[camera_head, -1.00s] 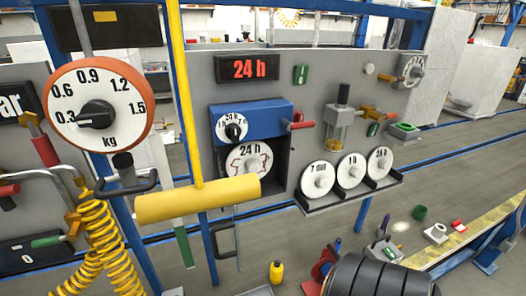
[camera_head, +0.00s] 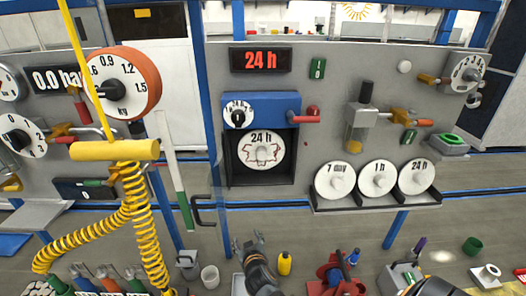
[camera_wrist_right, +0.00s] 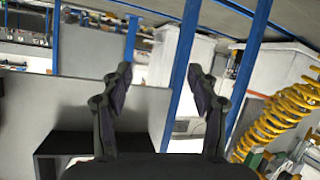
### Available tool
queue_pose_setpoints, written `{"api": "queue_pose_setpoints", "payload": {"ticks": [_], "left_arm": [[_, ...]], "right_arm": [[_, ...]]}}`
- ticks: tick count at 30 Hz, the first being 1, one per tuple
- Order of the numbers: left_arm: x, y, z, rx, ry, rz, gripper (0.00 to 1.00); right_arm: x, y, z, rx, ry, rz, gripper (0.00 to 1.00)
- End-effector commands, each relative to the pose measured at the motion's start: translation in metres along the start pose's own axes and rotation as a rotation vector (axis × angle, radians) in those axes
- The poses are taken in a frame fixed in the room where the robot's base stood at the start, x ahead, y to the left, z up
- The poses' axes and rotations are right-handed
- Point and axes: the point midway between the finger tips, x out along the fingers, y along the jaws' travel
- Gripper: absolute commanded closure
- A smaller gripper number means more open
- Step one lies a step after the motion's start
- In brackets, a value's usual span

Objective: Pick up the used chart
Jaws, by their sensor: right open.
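The used chart (camera_head: 261,150) is a white disc marked 24 h with a reddish trace. It sits upright in the dark open recess of the recorder (camera_head: 261,104), under its blue top. My right gripper (camera_head: 248,242) is low in the head view, below the recorder and apart from the chart. In the right wrist view the right gripper (camera_wrist_right: 160,84) has its two dark fingers spread with nothing between them. I cannot make out the chart in that view. My left gripper is not in view.
Three white discs marked 7 day, 1 h and 24 h stand on a rack (camera_head: 376,203) right of the recorder. A yellow coiled hose (camera_head: 135,215) hangs left. Bottles and tools stand low in front.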

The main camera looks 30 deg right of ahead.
Motion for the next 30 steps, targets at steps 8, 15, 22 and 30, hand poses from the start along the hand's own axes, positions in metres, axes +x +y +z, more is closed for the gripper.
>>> {"api": "queue_pose_setpoints", "payload": {"ticks": [8, 15, 22, 30], "left_arm": [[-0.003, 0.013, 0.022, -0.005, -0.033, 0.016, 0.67], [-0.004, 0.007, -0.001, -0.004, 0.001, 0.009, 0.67], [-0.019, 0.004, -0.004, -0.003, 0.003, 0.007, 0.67], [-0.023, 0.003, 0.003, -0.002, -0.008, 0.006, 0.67]], "right_arm": [[-0.095, 0.088, -0.194, 0.204, 0.362, 0.225, 0.4], [-0.11, 0.102, -0.214, 0.231, 0.406, 0.254, 0.4], [-0.083, 0.111, -0.229, 0.224, 0.406, 0.253, 0.4], [-0.064, 0.117, -0.232, 0.229, 0.403, 0.253, 0.4]]}}
